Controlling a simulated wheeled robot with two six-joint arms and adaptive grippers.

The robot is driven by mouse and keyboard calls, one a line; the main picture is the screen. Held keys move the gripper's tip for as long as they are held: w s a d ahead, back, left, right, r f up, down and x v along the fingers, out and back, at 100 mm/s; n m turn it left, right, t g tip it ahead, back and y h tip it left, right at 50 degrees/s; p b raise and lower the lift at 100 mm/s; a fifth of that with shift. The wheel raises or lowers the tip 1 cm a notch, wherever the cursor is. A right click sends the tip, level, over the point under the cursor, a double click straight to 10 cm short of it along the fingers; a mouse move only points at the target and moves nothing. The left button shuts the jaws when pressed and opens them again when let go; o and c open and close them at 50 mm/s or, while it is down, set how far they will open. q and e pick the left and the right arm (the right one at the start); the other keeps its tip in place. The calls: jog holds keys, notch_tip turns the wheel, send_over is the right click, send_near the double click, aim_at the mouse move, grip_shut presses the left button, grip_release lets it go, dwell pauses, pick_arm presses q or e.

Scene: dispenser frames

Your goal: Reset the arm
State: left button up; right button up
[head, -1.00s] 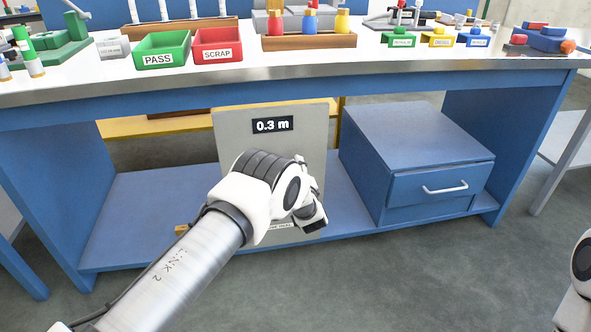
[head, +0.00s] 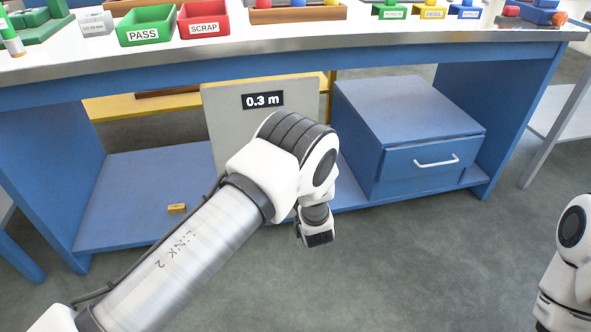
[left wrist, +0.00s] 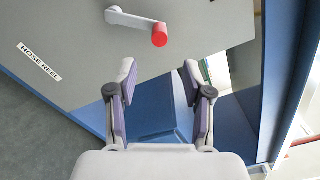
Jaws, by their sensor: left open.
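My left arm comes in from the lower left in the head view, bent in front of a grey panel (head: 225,115) marked "0.3 m". The left gripper is not clearly seen there, hidden by its own arm. In the left wrist view my left gripper (left wrist: 159,78) is open and nothing is between its fingers. Beyond it are a grey panel (left wrist: 80,80) labelled "HOSE REEL" and a light crank (left wrist: 130,20) with a red knob (left wrist: 159,36), apart from the fingers. Only a piece of my right arm shows at the head view's right edge, without its gripper.
A blue workbench (head: 300,60) carries a green PASS tray (head: 146,26) and a red SCRAP tray (head: 203,20). A blue drawer cabinet (head: 410,110) stands below, right of the panel. A small yellow block (head: 177,208) lies on the lower shelf. The floor in front is clear.

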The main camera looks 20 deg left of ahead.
dwell(0.3)
pick_arm(q)
jog(key=s+a+f+g+h, duration=0.2)
jog(key=s+a+f+g, duration=0.15)
jog(key=s+f, duration=0.45)
jog(key=s+a+f+g+h, duration=0.2)
jog(key=s+a+f, duration=0.2)
jog(key=s+f, duration=0.35)
jog(key=s+d+f+n+g+h, duration=0.25)
jog(key=s+n, duration=0.25)
jog(key=s, duration=0.5)
jog(key=s+d+f+n+g+h, duration=0.1)
jog(key=s+d+n+g+h, duration=0.2)
jog(key=s+n, duration=0.45)
jog(key=s+d+f+n+g+h, duration=0.15)
jog(key=s+n+g, duration=0.25)
jog(key=s, duration=0.7)
notch_tip(320, 180, up, 29)
jog(key=y+p, duration=0.1)
jog(key=p, duration=2.7)
jog(key=shift+d+n+p, duration=0.2)
jog(key=shift+n+p, duration=0.15)
